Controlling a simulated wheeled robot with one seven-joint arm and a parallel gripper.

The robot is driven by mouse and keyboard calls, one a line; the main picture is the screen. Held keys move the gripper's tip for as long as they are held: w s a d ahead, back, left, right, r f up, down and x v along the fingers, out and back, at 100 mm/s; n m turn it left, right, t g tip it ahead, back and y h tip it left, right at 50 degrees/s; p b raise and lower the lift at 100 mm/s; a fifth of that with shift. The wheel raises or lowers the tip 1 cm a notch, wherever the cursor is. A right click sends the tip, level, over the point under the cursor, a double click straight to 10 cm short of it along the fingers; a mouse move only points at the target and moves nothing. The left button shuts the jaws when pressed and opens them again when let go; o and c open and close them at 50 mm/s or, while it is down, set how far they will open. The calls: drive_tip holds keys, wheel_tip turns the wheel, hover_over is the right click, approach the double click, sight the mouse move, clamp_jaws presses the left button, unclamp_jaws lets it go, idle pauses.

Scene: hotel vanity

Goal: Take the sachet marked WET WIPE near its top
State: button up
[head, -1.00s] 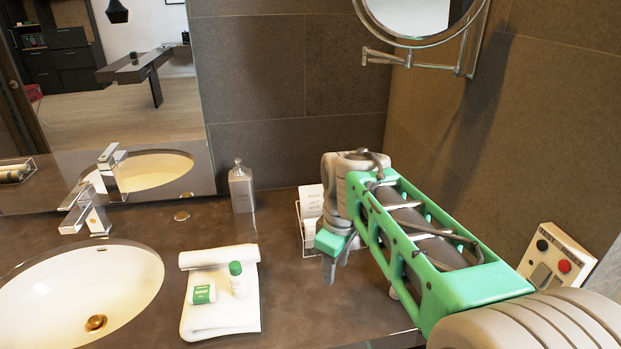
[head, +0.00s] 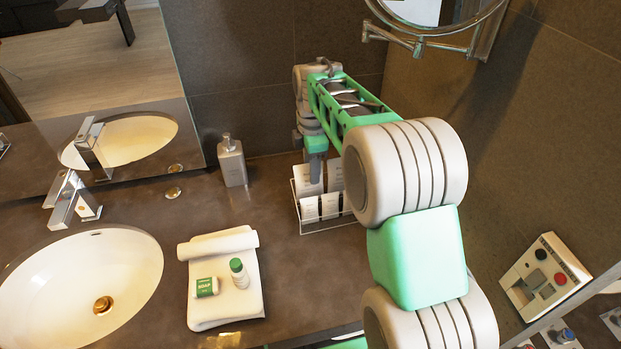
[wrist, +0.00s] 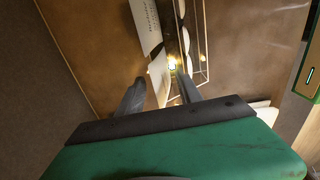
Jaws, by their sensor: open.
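Several white sachets stand upright in two rows in a wire rack (head: 322,231) on the counter. Their print is too small to read, so I cannot tell which is marked WET WIPE. My gripper (head: 316,180) is open and points down at the back-left sachet (head: 303,186), partly covering it. In the wrist view my gripper (wrist: 160,90) has a finger on either side of a white sachet edge (wrist: 158,76); I cannot tell whether they touch it. Another white sachet with blurred print (wrist: 146,24) lies beyond.
A soap dispenser (head: 233,163) stands left of the rack. A folded towel (head: 225,308) with a soap box (head: 206,287) and a small green-capped bottle (head: 239,273) lies in front. The sink (head: 75,290) is at left. A mirror (head: 415,12) hangs above right.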

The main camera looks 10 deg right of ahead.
drive_tip(key=shift+f, duration=0.25)
clamp_jaws()
idle(0.4)
